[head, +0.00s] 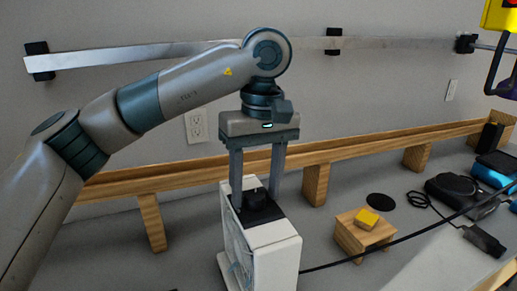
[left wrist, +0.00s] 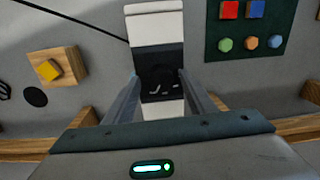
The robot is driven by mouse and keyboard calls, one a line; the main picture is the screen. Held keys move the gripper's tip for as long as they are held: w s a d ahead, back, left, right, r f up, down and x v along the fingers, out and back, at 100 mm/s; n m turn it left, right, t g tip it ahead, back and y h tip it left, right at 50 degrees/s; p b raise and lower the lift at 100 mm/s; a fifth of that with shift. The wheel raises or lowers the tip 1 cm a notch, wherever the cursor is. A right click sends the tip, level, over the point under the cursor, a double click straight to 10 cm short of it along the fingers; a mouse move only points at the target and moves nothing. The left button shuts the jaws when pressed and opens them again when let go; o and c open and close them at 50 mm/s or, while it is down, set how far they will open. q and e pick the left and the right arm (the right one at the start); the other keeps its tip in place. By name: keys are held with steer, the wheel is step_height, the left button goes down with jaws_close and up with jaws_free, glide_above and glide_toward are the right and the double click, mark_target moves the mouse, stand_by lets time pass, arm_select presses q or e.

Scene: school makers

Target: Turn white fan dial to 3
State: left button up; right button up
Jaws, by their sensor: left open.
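The white fan (head: 262,240) stands on the grey table in the middle of the head view. On its top is a black panel with a round black dial (head: 256,199). My left gripper (head: 256,200) points straight down over the fan, open, with one finger on each side of the dial. In the left wrist view the fan (left wrist: 155,28) and its dark dial (left wrist: 158,78) lie between the fingertips of the gripper (left wrist: 157,78). Whether the fingers touch the dial cannot be told. White marks show by the dial but are too small to read. My right gripper is not in view.
A wooden block stand (head: 364,233) with a yellow piece is right of the fan. A black cable (head: 400,238) runs right from the fan. A wooden rail (head: 350,150) runs along the wall. A dark green board (left wrist: 246,38) with coloured pieces shows in the wrist view.

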arm_select(q)
step_height(320, 180, up, 9)
step_height(320, 180, up, 7)
steer(key=p, duration=0.1)
glide_above(259, 193)
steer(key=shift+w+d+r, duration=0.1)
steer(key=shift+d+r, duration=0.15)
steer(key=shift+r, duration=0.35)
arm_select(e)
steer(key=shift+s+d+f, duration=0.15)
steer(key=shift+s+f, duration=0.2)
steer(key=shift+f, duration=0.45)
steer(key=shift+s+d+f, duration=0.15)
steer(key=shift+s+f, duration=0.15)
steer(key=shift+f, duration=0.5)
